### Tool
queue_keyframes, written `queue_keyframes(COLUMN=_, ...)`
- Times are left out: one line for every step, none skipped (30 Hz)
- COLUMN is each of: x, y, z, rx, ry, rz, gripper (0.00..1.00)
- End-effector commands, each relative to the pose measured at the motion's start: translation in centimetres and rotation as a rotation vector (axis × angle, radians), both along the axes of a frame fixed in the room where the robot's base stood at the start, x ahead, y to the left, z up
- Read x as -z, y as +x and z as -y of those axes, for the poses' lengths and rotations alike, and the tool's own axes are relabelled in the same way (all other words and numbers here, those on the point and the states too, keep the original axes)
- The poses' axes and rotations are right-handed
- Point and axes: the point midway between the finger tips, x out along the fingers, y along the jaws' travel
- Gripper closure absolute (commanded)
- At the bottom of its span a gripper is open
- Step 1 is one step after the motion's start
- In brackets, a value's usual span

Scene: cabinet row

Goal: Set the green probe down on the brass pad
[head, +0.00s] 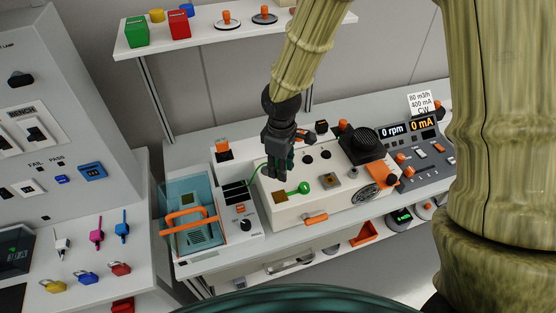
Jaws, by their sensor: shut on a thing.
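My gripper (281,168) is dark and points down over the left part of a cream instrument box (305,208). It is shut on the green probe, whose body is mostly hidden by the fingers. A thin green cable (252,170) runs from the small unit on the left up to the gripper. A plain brass-coloured square (280,198), which looks like the brass pad, lies on the box top just below the fingers. The gap between probe and pad is hard to judge. A green round-ended handle (302,187) lies beside that square, to its right.
Another brass square with a dark centre (330,180) is right of the handle. A black round part (364,141) stands at the box's back right. A blue clear case with an orange handle (190,218) is to the left. A shelf (220,30) hangs behind.

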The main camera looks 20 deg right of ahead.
Motion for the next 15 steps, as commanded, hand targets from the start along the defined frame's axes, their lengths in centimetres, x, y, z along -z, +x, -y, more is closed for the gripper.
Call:
queue_keyframes(x=0.3, y=0.0, z=-0.2, rx=-0.003, ry=0.000, rz=0.000, gripper=0.97)
queue_keyframes(x=0.4, y=0.1, z=-0.2, rx=-0.004, ry=0.000, rz=0.000, gripper=0.97)
queue_keyframes(x=0.6, y=0.1, z=-0.3, rx=-0.005, ry=0.000, rz=0.000, gripper=0.97)
queue_keyframes(x=0.8, y=0.2, z=-0.3, rx=-0.006, ry=-0.001, rz=-0.001, gripper=0.97)
queue_keyframes(x=1.0, y=0.2, z=-0.3, rx=-0.006, ry=0.000, rz=-0.001, gripper=0.97)
queue_keyframes(x=1.3, y=0.2, z=-0.4, rx=-0.007, ry=0.000, rz=-0.001, gripper=0.97)
queue_keyframes(x=1.5, y=0.2, z=-0.4, rx=-0.007, ry=0.000, rz=-0.001, gripper=0.97)
queue_keyframes(x=1.7, y=0.2, z=-0.4, rx=-0.007, ry=0.000, rz=-0.001, gripper=0.97)
queue_keyframes(x=2.1, y=0.2, z=-0.4, rx=-0.007, ry=0.000, rz=-0.001, gripper=0.97)
queue_keyframes(x=2.3, y=0.2, z=-0.4, rx=-0.006, ry=0.000, rz=-0.001, gripper=0.97)
queue_keyframes(x=2.5, y=0.2, z=-0.3, rx=-0.006, ry=0.000, rz=-0.001, gripper=0.97)
queue_keyframes(x=2.8, y=0.2, z=-0.3, rx=-0.006, ry=0.000, rz=-0.001, gripper=0.97)
queue_keyframes(x=3.1, y=0.2, z=-0.3, rx=-0.005, ry=0.000, rz=-0.001, gripper=0.97)
queue_keyframes(x=3.3, y=0.2, z=-0.3, rx=-0.005, ry=0.000, rz=-0.001, gripper=0.97)
queue_keyframes(x=3.6, y=0.2, z=-0.2, rx=-0.004, ry=0.000, rz=-0.001, gripper=0.97)
